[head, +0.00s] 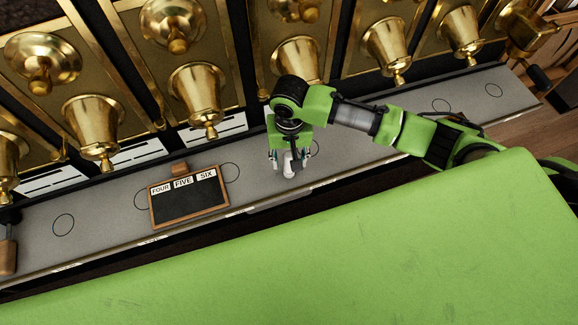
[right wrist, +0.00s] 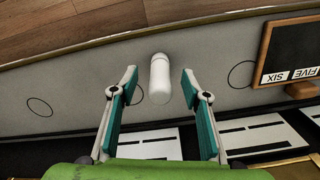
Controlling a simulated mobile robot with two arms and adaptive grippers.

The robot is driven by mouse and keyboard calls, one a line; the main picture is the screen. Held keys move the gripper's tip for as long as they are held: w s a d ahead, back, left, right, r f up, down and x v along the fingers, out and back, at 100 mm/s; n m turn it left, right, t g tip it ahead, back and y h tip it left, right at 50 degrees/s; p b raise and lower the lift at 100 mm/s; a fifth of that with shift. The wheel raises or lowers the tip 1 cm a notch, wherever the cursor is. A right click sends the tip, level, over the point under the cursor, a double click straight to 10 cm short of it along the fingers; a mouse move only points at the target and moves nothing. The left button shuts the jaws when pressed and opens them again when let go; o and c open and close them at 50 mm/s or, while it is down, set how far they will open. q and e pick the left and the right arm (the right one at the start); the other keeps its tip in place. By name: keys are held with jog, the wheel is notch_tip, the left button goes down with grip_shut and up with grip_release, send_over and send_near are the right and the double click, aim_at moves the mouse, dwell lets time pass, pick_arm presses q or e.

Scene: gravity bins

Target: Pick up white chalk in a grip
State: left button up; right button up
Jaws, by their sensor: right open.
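The white chalk (right wrist: 159,80) is a short white cylinder with rounded ends on the grey ledge (right wrist: 80,75). In the right wrist view it lies between the two open fingers of my right gripper (right wrist: 158,88), with a gap on each side. In the head view the chalk (head: 289,168) shows just below my right gripper (head: 289,160), which points down over the ledge. The gripper hides part of it there. My left gripper is not in view.
A small framed chalkboard (head: 189,200) labelled FOUR, FIVE, SIX stands on the ledge left of the gripper. Brass bell-shaped dispensers (head: 195,95) line the back. Circles mark the ledge. A wide green surface (head: 330,255) fills the front.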

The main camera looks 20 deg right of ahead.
aim_at(289, 166)
jog(key=f, duration=0.5)
jog(key=shift+w+f, duration=0.3)
jog(key=shift+w, duration=0.1)
grip_shut()
